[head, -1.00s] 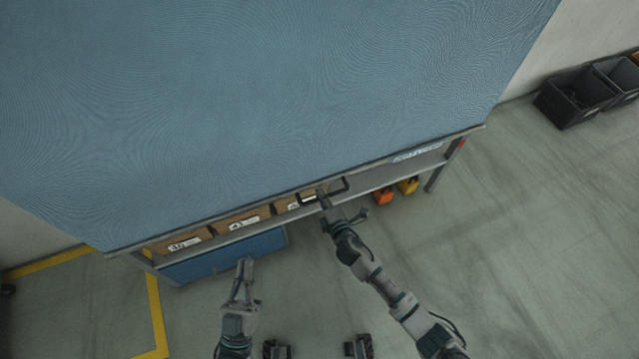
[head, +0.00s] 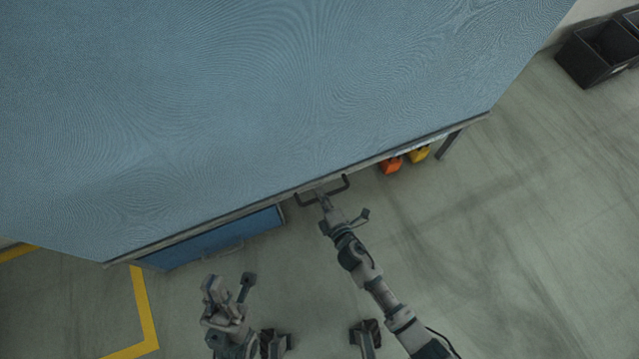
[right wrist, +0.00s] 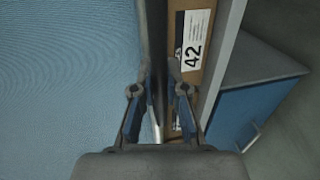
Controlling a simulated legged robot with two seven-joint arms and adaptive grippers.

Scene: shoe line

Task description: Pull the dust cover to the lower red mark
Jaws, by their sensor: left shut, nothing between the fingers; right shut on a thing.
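The dust cover (head: 300,90) is a wide blue sheet filling the upper part of the head view. Its front edge ends in a grey bar with a dark handle (head: 303,201). My right gripper (head: 321,193) is shut on the handle's middle. In the right wrist view the cover (right wrist: 60,90) lies left of my right gripper's fingers (right wrist: 161,72); the handle is hard to make out there. My left gripper (head: 211,286) is shut and empty, above the floor in front of the bench and apart from the cover. No red mark shows now.
A blue drawer cabinet (head: 225,240) stands under the left part. A box labelled 42 (right wrist: 190,50) is behind the cover's edge. Orange (head: 391,166) and yellow (head: 419,154) items are underneath at right; dark bins (head: 600,55) stand far right. Front floor is clear.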

